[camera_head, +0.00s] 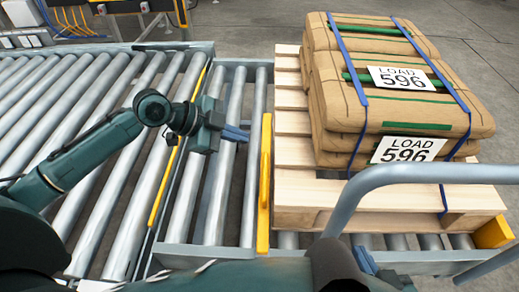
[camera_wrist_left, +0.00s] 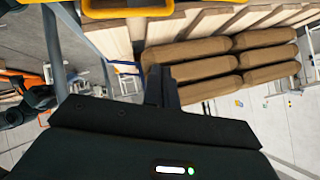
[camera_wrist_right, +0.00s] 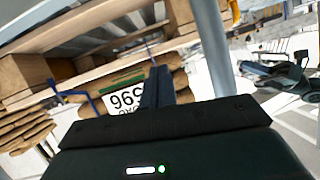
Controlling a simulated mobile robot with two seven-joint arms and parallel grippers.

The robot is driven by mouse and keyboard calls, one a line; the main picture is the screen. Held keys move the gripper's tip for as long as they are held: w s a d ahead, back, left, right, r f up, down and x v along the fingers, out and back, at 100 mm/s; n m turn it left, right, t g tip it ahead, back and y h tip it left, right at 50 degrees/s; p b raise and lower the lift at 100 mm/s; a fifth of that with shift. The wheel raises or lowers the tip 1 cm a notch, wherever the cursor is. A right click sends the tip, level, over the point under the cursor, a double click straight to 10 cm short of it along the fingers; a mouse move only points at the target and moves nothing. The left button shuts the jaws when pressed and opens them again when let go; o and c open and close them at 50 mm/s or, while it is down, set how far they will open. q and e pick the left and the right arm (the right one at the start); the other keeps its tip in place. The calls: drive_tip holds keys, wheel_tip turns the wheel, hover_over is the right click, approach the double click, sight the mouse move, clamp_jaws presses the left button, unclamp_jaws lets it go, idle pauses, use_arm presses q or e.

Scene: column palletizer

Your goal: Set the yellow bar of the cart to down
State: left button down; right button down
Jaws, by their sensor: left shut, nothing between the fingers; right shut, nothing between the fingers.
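The yellow bar (camera_head: 265,185) runs along the left edge of the roller section under the pallet. It seems to stand above the rollers; its exact setting is hard to tell. A yellow frame-like part also shows at the top of the left wrist view (camera_wrist_left: 130,11). My left gripper (camera_head: 237,133) is shut and empty, just left of the yellow bar's far half, over the rollers. My right gripper (camera_head: 364,261) is shut and empty at the bottom, in front of the pallet and behind the cart's grey handle (camera_head: 420,174); its fingers also show in the right wrist view (camera_wrist_right: 158,88).
A wooden pallet (camera_head: 415,207) with strapped brown sacks (camera_head: 400,85) labelled LOAD 596 stands right of the bar. A yellow corner piece (camera_head: 493,233) sits at lower right. A roller conveyor (camera_head: 75,100) with a thin yellow strip (camera_head: 178,150) lies left. Open floor is behind.

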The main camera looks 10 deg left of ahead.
use_arm(q)
hover_over(265, 170)
drive_tip(key=w+d, duration=0.1)
drive_tip(key=w, duration=0.2)
wheel_tip(265, 170, down, 6)
drive_tip(key=shift+w+a+f+b, duration=0.15)
drive_tip(key=shift+a+f+b, duration=0.35)
drive_tip(key=shift+a+f, duration=0.6)
drive_tip(key=shift+w+a+f, duration=0.15)
drive_tip(key=shift+w+f, duration=0.05)
drive_tip(key=shift+f, duration=0.35)
use_arm(e)
drive_tip(key=shift+d+r+t, duration=0.15)
drive_tip(key=shift+d+t, duration=0.05)
drive_tip(key=shift+t, duration=0.1)
drive_tip(key=shift+s, duration=0.15)
drive_tip(key=shift+f, duration=0.2)
